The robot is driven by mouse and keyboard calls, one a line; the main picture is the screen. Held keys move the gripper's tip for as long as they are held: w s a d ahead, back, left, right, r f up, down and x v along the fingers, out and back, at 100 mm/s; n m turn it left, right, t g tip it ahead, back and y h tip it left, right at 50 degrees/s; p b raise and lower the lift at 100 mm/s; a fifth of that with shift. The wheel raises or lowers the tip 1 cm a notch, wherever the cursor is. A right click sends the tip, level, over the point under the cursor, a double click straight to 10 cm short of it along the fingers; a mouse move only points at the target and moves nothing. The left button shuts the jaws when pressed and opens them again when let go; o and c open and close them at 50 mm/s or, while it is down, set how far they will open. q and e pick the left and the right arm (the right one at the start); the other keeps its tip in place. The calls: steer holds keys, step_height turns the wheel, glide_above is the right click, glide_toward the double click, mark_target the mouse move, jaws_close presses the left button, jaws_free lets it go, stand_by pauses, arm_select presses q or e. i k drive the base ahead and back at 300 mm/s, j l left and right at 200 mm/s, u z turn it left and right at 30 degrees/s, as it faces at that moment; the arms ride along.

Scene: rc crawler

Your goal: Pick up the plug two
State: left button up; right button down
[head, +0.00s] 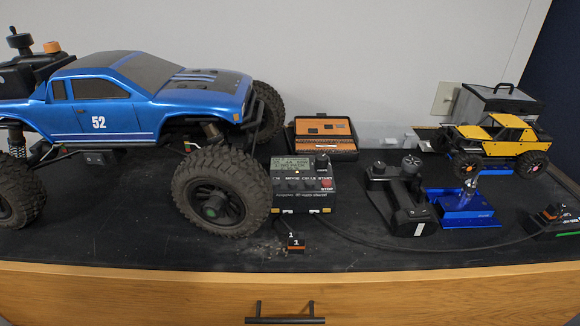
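A small black and orange plug (295,244) marked "1" lies on the black bench top in front of the charger (303,187). A second cable runs right from the charger to another orange and black plug (553,212) at the right edge. This plug sits at or on a black box (555,229) with a green strip. Its marking is too small to read, and I cannot tell if it is plugged in. Neither gripper is in view.
A large blue crawler (150,95) fills the left. A black radio controller (400,195), a blue stand (466,208) and a yellow crawler (497,140) stand on the right. An open orange-lined case (323,132) is behind the charger. The bench's front strip is mostly clear.

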mark_target(551, 213)
steer(key=k+l+z, duration=0.35)
steer(key=z, duration=0.15)
steer(key=k+l+z, duration=0.25)
steer(key=l+z, duration=0.25)
steer(key=i+l+u, duration=0.1)
steer(key=l, duration=0.25)
steer(key=i+l+u, duration=0.1)
steer(key=l, duration=0.3)
steer(key=i+l, duration=0.25)
steer(key=i+l+u, duration=0.15)
steer(key=l, duration=0.35)
steer(key=i+l+u, duration=0.1)
steer(key=l, duration=0.25)
steer(key=i+l+u, duration=0.1)
steer(key=l, duration=0.3)
